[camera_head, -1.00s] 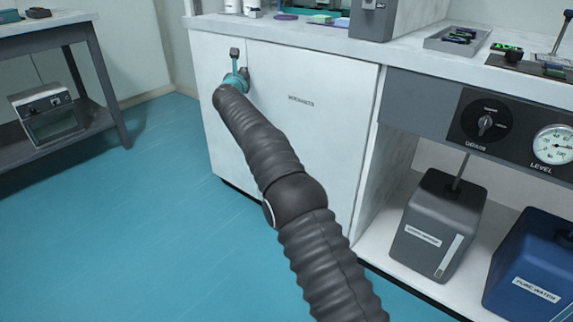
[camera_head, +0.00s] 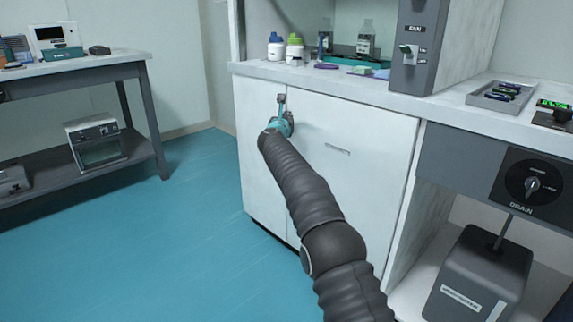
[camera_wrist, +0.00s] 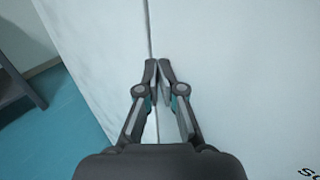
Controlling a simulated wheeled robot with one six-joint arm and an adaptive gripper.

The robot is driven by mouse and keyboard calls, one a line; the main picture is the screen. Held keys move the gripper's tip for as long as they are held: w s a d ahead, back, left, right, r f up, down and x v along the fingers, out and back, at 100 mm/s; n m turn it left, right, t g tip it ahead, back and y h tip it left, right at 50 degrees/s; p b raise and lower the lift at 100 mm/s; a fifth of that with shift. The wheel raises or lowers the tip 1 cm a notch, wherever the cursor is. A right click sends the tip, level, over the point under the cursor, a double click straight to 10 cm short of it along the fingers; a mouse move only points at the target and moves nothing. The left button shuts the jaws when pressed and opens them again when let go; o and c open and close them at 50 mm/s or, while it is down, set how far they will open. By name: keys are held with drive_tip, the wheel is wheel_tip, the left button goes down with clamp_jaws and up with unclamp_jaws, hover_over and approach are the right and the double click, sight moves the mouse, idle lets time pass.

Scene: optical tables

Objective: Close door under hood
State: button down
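The white cabinet under the hood has a narrow left door (camera_head: 261,185) and a wider right door (camera_head: 365,185) with a small label. Both doors look nearly flush, with a thin dark seam between them. The seam also shows in the wrist view (camera_wrist: 150,30), with white door panels on both sides. My gripper (camera_head: 283,105) is at the upper part of the seam. In the wrist view my gripper (camera_wrist: 158,66) has its fingertips together with nothing visible between them, at or just right of the seam. Whether the tips touch the door cannot be told. My arm covers part of the right door.
The counter (camera_head: 320,82) above holds bottles (camera_head: 294,48) and a grey tray (camera_head: 500,97). An open bay at right holds a dark grey container (camera_head: 478,275). A grey table (camera_head: 75,68) stands at left. Blue floor (camera_head: 190,235) is clear between.

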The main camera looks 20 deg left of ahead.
drive_tip(key=s+a+b, duration=0.3)
drive_tip(key=s+a, duration=0.3)
drive_tip(key=s, duration=0.6)
drive_tip(key=shift+a, duration=0.4)
